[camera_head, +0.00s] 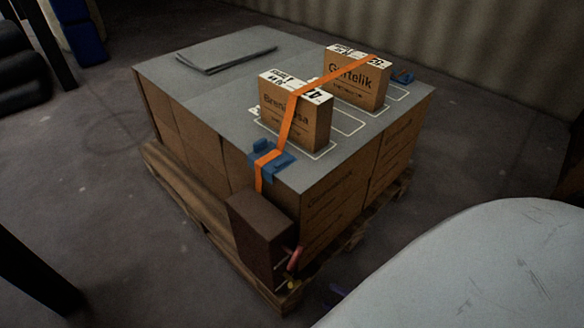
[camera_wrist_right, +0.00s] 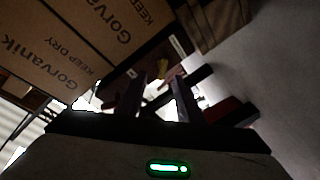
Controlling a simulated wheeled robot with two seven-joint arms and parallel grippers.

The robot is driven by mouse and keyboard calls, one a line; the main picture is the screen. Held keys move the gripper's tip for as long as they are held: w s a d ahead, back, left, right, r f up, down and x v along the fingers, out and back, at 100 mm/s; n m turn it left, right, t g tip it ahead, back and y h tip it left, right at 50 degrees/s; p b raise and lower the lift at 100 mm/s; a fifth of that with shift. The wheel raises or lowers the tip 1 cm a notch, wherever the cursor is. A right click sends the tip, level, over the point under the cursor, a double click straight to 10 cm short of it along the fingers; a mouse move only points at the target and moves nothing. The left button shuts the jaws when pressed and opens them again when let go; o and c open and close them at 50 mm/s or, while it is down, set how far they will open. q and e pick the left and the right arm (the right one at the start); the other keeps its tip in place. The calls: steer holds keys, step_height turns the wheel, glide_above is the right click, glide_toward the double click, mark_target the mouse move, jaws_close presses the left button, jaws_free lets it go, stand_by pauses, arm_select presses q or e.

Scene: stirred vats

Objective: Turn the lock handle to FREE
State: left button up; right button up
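The lock handle appears to be the small red lever (camera_head: 294,259) on the side of a dark brown box (camera_head: 262,240) at the near corner of the loaded pallet. A small yellow spot (camera_head: 291,284) shows below it. The FREE mark cannot be read. My right gripper shows in the right wrist view (camera_wrist_right: 160,88) with its two dark fingers apart. In the head view only small purple-blue parts near it (camera_head: 336,293) show, low and right of the red lever. I see nothing held, and contact with the lever cannot be told. My left gripper is not in view.
Stacked cartons under a grey sheet (camera_head: 215,95) stand on a wooden pallet (camera_head: 190,207). Two cartons, one in front (camera_head: 292,112) and one behind (camera_head: 352,80), sit on top under an orange strap (camera_head: 287,125). A pale rounded surface fills the lower right. Floor is free at left.

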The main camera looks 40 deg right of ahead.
mark_target(298, 285)
steer(key=shift+t+y, duration=0.3)
steer(key=shift+t, duration=0.1)
steer(key=x, duration=0.6)
steer(key=a+x, duration=0.1)
steer(key=x, duration=0.3)
steer(key=shift+s+f, duration=0.1)
steer(key=shift+f, duration=0.2)
jaws_close()
